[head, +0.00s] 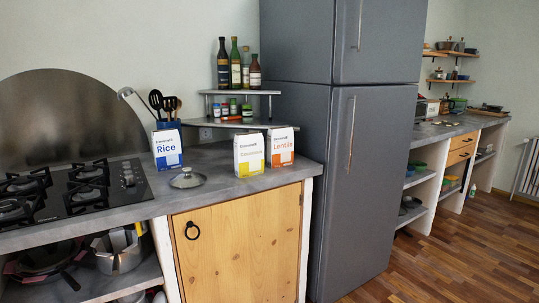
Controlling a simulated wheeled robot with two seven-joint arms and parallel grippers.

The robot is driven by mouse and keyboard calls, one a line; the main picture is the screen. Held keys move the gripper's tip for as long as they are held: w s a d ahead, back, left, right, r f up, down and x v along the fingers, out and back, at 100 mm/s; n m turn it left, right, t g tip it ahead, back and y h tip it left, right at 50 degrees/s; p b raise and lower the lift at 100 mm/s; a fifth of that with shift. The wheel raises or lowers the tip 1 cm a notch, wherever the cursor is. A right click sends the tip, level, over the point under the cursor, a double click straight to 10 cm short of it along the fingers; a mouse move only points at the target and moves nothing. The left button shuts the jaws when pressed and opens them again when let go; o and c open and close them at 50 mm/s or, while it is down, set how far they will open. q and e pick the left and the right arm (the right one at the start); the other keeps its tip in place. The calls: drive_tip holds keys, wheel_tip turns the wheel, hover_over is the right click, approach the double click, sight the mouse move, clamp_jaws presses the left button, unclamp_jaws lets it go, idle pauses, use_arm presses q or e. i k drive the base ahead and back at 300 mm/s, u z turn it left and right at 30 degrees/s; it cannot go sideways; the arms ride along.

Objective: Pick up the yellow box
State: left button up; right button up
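The yellow box (249,156) is a white carton with yellow at its lower part, with print too small to read surely. It stands upright on the grey counter, between the blue Rice box (167,149) on its left and the orange Lentils box (280,147) on its right. The orange box is close beside it and slightly farther back. Neither of my grippers shows in the head view.
A glass pot lid (187,179) lies on the counter left of the yellow box. A gas hob (108,187) is farther left. A small shelf (237,92) with bottles and jars stands behind. A tall grey fridge (361,150) is at the right.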

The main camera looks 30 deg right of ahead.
sight(248, 147)
drive_tip(key=z, duration=0.3)
drive_tip(key=i, duration=1.15)
drive_tip(key=u, duration=0.3)
